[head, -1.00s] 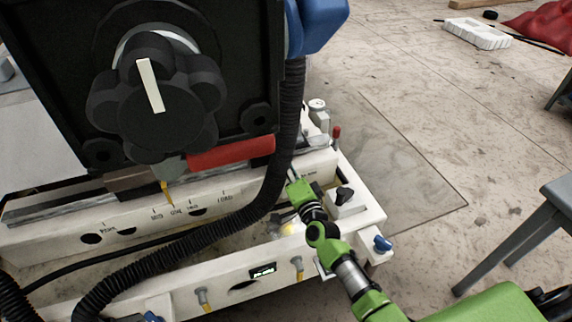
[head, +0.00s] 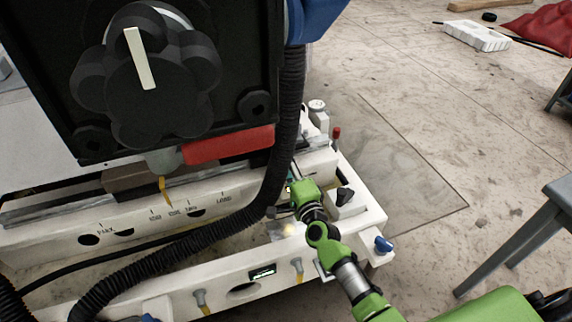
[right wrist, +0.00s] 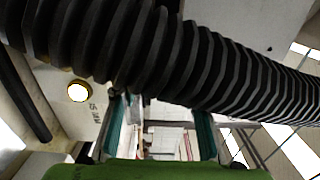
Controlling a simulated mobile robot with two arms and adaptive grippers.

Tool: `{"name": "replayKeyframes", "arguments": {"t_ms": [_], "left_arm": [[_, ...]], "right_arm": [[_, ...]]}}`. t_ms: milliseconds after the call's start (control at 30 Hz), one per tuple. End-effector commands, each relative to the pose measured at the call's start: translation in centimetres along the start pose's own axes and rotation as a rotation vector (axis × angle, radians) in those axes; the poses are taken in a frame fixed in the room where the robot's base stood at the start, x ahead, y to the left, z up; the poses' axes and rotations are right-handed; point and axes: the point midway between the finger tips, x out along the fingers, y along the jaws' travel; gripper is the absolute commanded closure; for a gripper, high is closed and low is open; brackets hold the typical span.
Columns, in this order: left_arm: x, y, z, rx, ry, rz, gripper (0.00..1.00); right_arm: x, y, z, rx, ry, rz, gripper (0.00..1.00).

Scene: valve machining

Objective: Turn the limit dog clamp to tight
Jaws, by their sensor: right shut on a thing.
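My right gripper (head: 292,187) reaches in over the right end of the white machine bed, beside the black corrugated hose. In the right wrist view its two teal fingers (right wrist: 160,130) stand apart, on either side of what they grip. It is shut on a small part, which I take to be the limit dog clamp. Fingers and hose mostly hide that part, so its angle cannot be told. My left gripper is not in view.
The corrugated hose (head: 190,243) crosses close to the gripper and fills the top of the wrist view (right wrist: 160,45). A black housing with a large lobed knob (head: 145,85) stands left. A black knob (head: 345,195) and blue knob (head: 383,244) are at the bed's right end.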

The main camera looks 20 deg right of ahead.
Motion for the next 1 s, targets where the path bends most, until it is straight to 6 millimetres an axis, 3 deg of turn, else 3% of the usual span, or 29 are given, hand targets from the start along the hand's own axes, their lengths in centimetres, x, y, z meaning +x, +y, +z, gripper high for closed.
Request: {"name": "replayKeyframes", "arguments": {"t_ms": [200, 233, 300, 700, 867, 1000], "left_arm": [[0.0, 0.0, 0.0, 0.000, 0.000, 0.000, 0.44], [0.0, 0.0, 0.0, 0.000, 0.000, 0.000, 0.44], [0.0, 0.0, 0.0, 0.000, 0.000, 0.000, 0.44], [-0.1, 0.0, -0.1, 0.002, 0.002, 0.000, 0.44], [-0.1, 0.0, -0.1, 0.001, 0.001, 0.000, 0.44], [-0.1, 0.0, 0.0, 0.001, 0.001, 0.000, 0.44]], "right_arm": [[-0.1, 0.2, 0.0, 0.006, 0.000, 0.004, 0.82], [-0.1, 0.2, 0.0, 0.006, 0.000, 0.003, 0.55], [-0.1, 0.2, 0.0, 0.005, 0.000, 0.003, 0.43], [-0.5, 0.1, 0.0, 0.002, 0.000, 0.002, 0.43], [-2.8, 0.2, 0.0, 0.002, 0.001, 0.003, 0.43], [-5.9, 0.2, 0.0, 0.002, 0.001, 0.004, 0.43]]}}
